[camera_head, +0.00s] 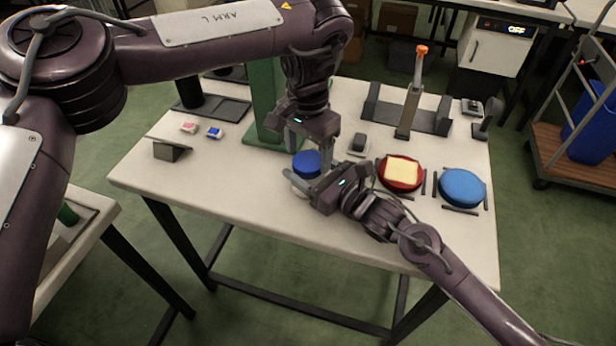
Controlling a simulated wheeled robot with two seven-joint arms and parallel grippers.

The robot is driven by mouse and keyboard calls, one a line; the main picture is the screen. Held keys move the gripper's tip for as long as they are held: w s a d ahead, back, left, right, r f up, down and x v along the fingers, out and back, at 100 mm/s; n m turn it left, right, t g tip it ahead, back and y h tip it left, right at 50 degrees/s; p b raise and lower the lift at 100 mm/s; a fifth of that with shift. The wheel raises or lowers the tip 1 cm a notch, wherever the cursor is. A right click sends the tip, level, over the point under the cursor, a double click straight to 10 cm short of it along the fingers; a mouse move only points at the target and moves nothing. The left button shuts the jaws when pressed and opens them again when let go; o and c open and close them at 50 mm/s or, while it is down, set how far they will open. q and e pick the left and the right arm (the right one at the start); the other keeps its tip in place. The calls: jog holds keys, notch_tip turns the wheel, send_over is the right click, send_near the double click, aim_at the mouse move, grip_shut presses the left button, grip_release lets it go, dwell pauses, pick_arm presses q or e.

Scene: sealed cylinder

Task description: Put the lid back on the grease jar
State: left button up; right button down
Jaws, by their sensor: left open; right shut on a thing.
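A blue round lid (307,163) shows below my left gripper. Beneath it is a white jar (299,191), mostly hidden by my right gripper. The lid appears to be on or just over the jar; I cannot tell whether it is seated. My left gripper (309,155) is open and points down, with its fingers on either side of the lid. My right gripper (303,185) comes in low from the right and is shut on the jar, near the table's front edge.
Right of the grippers are a red round dish (388,180) with a yellow square pad (403,168) and a blue disc (462,186). A green stand (263,100) rises behind. A dark holder (434,120) with an orange-tipped post (413,100) stands back right. The front left table is clear.

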pick_arm(q)
jog(key=shift+f, duration=0.65)
jog(key=c, duration=0.8)
jog(key=shift+c, duration=0.2)
jog(key=m, duration=0.6)
jog(key=shift+a+m, duration=0.1)
jog(key=shift+m, duration=0.2)
jog(key=shift+w, duration=0.1)
jog(key=o, duration=1.1)
